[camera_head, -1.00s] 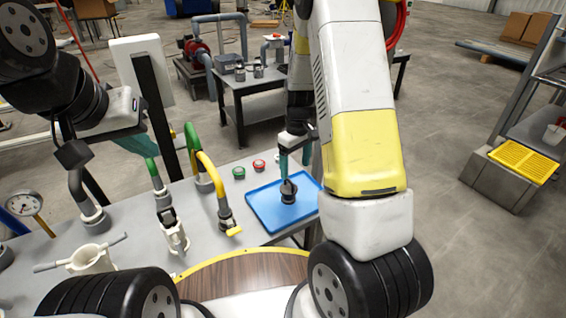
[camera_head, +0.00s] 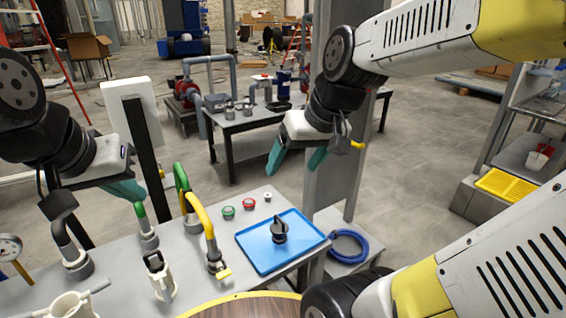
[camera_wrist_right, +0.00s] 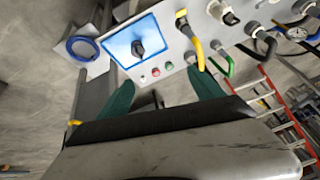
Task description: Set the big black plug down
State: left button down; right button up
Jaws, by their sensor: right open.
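The big black plug (camera_head: 279,230) stands on the blue tray (camera_head: 262,262) at the right end of the grey bench. It also shows on the tray in the right wrist view (camera_wrist_right: 138,47). My right gripper (camera_head: 294,168) is open and empty, raised above and behind the tray, clear of the plug. Its two green fingers are spread in the right wrist view (camera_wrist_right: 160,98). My left gripper (camera_head: 134,196) is at the left over the bench, near the green-handled pipe; whether its jaws are open is unclear.
Green and yellow pipes (camera_head: 203,222) and a white fitting (camera_head: 72,308) stand on the bench left of the tray. Red and green buttons (camera_head: 238,207) sit behind it. A blue hose coil (camera_head: 350,246) lies on a lower shelf at right, beside a grey post (camera_head: 338,185).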

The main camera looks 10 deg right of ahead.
jog(key=shift+m+t, duration=0.5)
jog(key=shift+t, duration=0.1)
jog(key=s, duration=0.2)
jog(key=s+r, duration=0.1)
jog(key=s, duration=0.1)
jog(key=shift+s+r, duration=0.15)
jog(key=shift+s, duration=0.25)
jog(key=shift+a+r, duration=0.1)
jog(key=shift+a, duration=0.5)
jog(key=shift+c, duration=0.3)
